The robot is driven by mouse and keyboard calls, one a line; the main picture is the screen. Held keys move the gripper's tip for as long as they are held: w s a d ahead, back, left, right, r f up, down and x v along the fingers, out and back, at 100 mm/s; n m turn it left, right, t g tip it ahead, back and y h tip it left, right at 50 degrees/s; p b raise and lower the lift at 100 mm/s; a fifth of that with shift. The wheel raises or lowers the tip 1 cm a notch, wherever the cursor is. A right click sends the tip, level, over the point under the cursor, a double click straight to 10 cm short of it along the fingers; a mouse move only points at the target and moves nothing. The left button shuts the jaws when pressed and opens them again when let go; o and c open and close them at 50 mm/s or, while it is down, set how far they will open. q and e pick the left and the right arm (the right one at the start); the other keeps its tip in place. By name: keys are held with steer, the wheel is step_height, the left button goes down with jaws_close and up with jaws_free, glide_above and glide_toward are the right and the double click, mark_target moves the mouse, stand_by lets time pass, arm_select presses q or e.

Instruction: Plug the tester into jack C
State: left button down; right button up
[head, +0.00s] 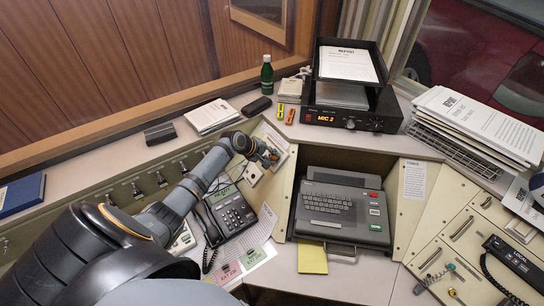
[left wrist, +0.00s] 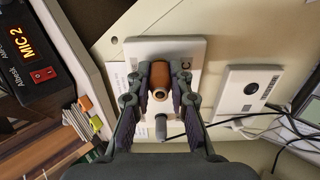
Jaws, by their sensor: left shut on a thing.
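The tester (left wrist: 160,80) is an orange-brown cylinder with a pale ring and dark hole at the end facing the wrist camera. My left gripper (head: 267,157) is shut on it, one finger on each side, as the left wrist view shows (left wrist: 162,90). The tester is in front of a white jack plate (left wrist: 190,48) marked C. The jack's hole is hidden behind the tester, so I cannot tell whether the tip touches it or is inside. In the head view the gripper hides most of this spot. My right gripper is not in view.
Another white jack plate (left wrist: 247,92) with a dark hole is to the right, with loose cables beside it. A black radio (head: 350,115) reading MIC 2, a desk phone (head: 230,212) and a keyboard terminal (head: 340,205) surround the area.

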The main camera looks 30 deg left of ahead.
mark_target(270, 156)
arm_select(q)
steer(key=shift+w+f, duration=0.1)
steer(key=shift+f, duration=0.1)
stand_by(0.5)
steer(key=c, duration=0.7)
jaws_free()
steer(key=shift+w, duration=0.1)
steer(key=shift+o, duration=0.2)
steer(key=shift+s+r+p, duration=0.25)
steer(key=shift+r+p, duration=0.25)
steer(key=shift+p, duration=0.3)
steer(key=p+v, duration=0.4)
steer(key=shift+p, duration=0.35)
steer(key=shift+p+v, duration=0.95)
steer(key=shift+v, duration=0.05)
steer(key=shift+s+f, duration=0.1)
steer(key=shift+f, duration=0.1)
